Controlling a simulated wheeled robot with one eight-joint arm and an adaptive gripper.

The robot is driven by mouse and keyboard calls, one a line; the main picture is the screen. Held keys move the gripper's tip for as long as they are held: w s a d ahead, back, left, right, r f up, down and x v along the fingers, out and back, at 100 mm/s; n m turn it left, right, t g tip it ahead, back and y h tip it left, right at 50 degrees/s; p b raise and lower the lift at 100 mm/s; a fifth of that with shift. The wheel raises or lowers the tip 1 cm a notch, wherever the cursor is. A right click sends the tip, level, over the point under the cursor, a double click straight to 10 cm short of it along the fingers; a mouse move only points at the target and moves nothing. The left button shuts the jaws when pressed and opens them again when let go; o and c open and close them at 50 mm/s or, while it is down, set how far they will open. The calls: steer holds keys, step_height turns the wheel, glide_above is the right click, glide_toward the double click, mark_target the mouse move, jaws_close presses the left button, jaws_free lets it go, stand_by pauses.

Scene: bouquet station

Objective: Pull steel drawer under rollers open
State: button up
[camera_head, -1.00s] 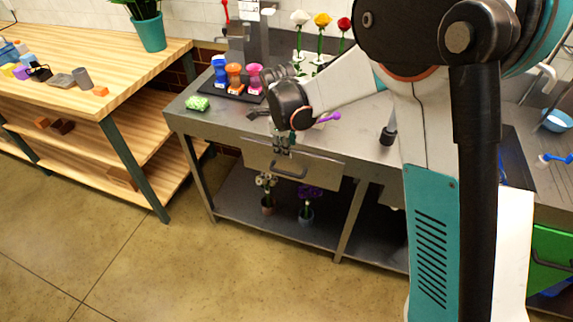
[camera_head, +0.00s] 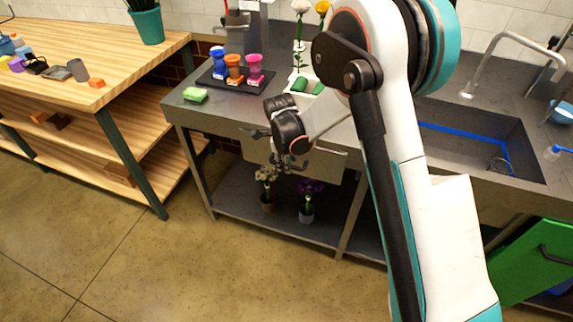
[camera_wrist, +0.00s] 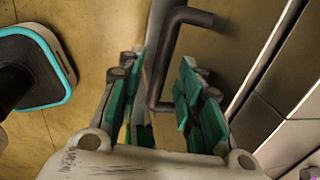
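The steel drawer (camera_head: 333,165) is under the grey workbench, below the stand with the blue, orange and pink rollers (camera_head: 234,70). In the wrist view, the dark bar handle (camera_wrist: 160,65) runs between the two green-padded fingers of my gripper (camera_wrist: 160,105). The fingers are open, with gaps visible beside the bar. The drawer front (camera_wrist: 228,50) lies behind the handle. I cannot tell whether the drawer stands out from the bench.
Potted flowers (camera_head: 306,207) stand on the shelf below the drawer. A green sponge (camera_head: 195,95) lies on the bench's left corner. A wooden table (camera_head: 110,75) stands to the left. A sink (camera_head: 470,150) and a green cabinet door (camera_head: 530,265) are at right. Floor in front is clear.

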steer(key=shift+f, duration=0.4)
steer(key=shift+c, duration=0.3)
jaws_close()
